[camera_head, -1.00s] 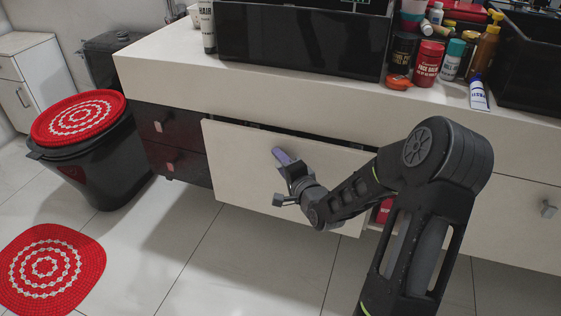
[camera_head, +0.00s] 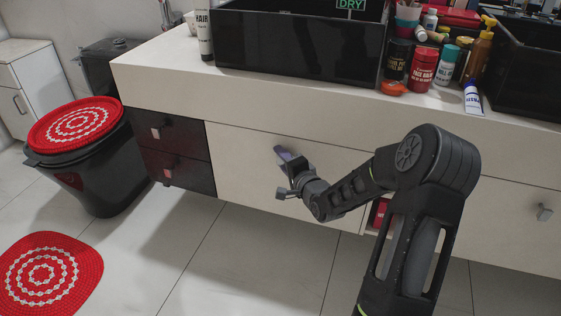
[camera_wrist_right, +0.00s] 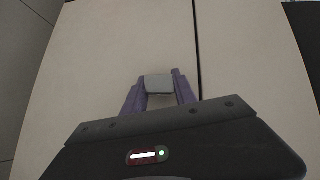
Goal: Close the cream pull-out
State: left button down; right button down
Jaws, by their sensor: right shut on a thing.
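The cream pull-out (camera_head: 245,165) is the wide pale drawer front under the counter. Its front now looks flush with the cabinet, with no dark gap along its top edge. My right gripper (camera_head: 283,154) is at the drawer front. In the right wrist view the purple fingers of my right gripper (camera_wrist_right: 158,90) are shut on a small grey handle (camera_wrist_right: 159,84), one finger on each side. The handle is hidden by the gripper in the head view. My left gripper is in neither view.
Dark drawers (camera_head: 172,150) lie left of the pull-out. Another cream front with a knob (camera_head: 544,212) is at the right. Bottles and a black vessel sink (camera_head: 295,45) stand on the counter.

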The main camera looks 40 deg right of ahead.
jog(key=shift+d+r, duration=0.1)
jog(key=shift+d, duration=0.15)
jog(key=c, duration=1.2)
grip_release()
jog(key=shift+w, duration=0.15)
jog(key=shift+o, duration=0.2)
jog(key=f+p+v, duration=0.1)
jog(key=p+v, duration=0.1)
jog(key=v, duration=0.5)
jog(key=shift+s+r, duration=0.45)
